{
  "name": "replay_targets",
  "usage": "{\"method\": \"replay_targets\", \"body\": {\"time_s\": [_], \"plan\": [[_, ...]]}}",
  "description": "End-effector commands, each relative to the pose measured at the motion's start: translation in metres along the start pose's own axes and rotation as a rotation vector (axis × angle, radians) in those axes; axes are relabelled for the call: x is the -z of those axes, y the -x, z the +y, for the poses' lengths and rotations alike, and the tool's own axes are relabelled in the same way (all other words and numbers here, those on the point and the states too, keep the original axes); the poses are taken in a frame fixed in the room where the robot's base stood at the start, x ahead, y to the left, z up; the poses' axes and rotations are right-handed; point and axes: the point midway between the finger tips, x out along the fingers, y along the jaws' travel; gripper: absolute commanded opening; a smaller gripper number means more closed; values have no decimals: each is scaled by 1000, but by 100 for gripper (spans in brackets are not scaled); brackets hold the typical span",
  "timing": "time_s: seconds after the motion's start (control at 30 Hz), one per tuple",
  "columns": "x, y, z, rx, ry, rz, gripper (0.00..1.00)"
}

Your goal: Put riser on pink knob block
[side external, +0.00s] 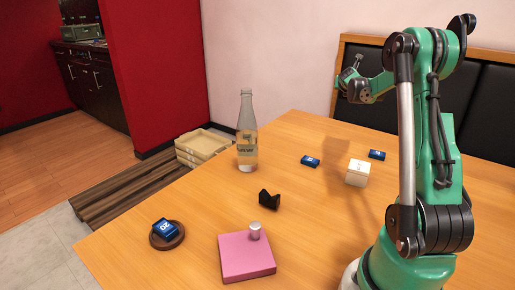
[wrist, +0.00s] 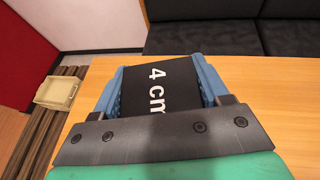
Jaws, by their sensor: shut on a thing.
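The pink knob block (side external: 246,262) lies flat on the table at the front, with a light grey cylindrical knob (side external: 255,231) standing on its top. My gripper (side external: 349,82) is raised well above the table at the back right in the side view. In the wrist view my gripper (wrist: 160,100) is shut on a black block marked "4 cm", which I take as the riser (wrist: 158,85), held between the blue finger pads. The riser is hard to make out in the side view. The pink block is not in the wrist view.
A glass bottle (side external: 246,145) stands at the far left table edge. A black V-shaped piece (side external: 269,200) sits behind the pink block. A blue box (side external: 166,229) rests on a round brown coaster (side external: 154,242). A white box (side external: 357,173) and small blue boxes (side external: 310,161) lie farther back.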

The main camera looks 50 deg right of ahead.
Motion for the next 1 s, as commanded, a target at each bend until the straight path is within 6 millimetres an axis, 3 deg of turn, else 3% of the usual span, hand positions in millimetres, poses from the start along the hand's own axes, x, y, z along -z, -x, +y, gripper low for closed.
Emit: {"method": "replay_targets", "body": {"time_s": [0.2, 0.4, 1.0], "plan": [[61, -25, 0, -1, 0, -1, 0], [105, -44, 0, -1, 0, -1, 0], [159, -65, 0, -1, 0, -1, 0]]}}
